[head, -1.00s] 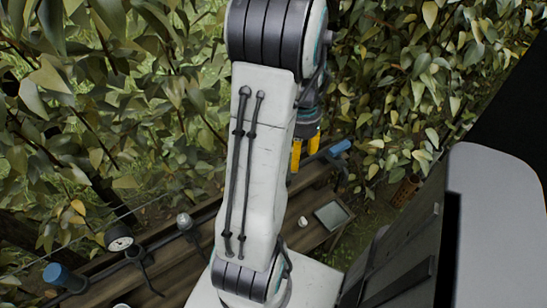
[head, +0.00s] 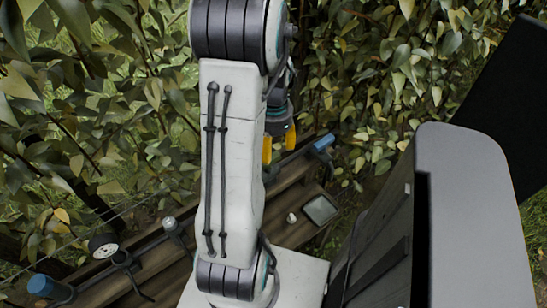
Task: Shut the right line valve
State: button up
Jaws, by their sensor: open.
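My gripper (head: 279,144) hangs from the arm with its two yellow fingers apart and nothing visible between them. A blue cylindrical piece (head: 322,143), likely the right line valve's handle or the pipe's end, lies just right of the fingers. A gap shows between it and the nearer finger in the picture; their depth apart is hard to tell. The valve body and part of the pipe are hidden behind my gripper and arm. A similar blue piece (head: 45,287) is at the lower left end of the pipe.
A round gauge (head: 103,244) and a grey knob (head: 170,224) stand along the pipe on the left. A wooden bench (head: 300,196) carries a small white object (head: 291,218) and a grey square tray (head: 320,210). Dense foliage (head: 370,100) fills the back.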

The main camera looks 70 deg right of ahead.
aim_at(274, 158)
jog(key=shift+f, duration=2.6)
jog(key=shift+c, duration=0.2)
grip_shut()
jog(key=shift+b, duration=0.35)
jog(key=m, duration=0.2)
jog(key=m+b, duration=0.1)
jog(key=m, duration=0.1)
jog(key=shift+s+a+m, duration=0.1)
jog(key=shift+a+m, duration=0.25)
jog(key=shift+m, duration=0.05)
jog(key=m, duration=0.2)
jog(key=m+b, duration=0.1)
jog(key=m, duration=0.1)
jog(key=shift+a+m+b, duration=0.3)
jog(key=shift+a, duration=0.1)
jog(key=m, duration=0.2)
jog(key=m+b, duration=0.1)
jog(key=m, duration=0.1)
jog(key=shift+a, duration=0.3)
jog(key=shift+w+a+m, duration=0.1)
jog(key=shift+w+m, duration=0.1)
jog(key=shift+m, duration=0.85)
jog(key=shift+w+a+m, duration=0.1)
jog(key=shift+w+m, duration=0.05)
jog(key=shift+m, duration=1.2)
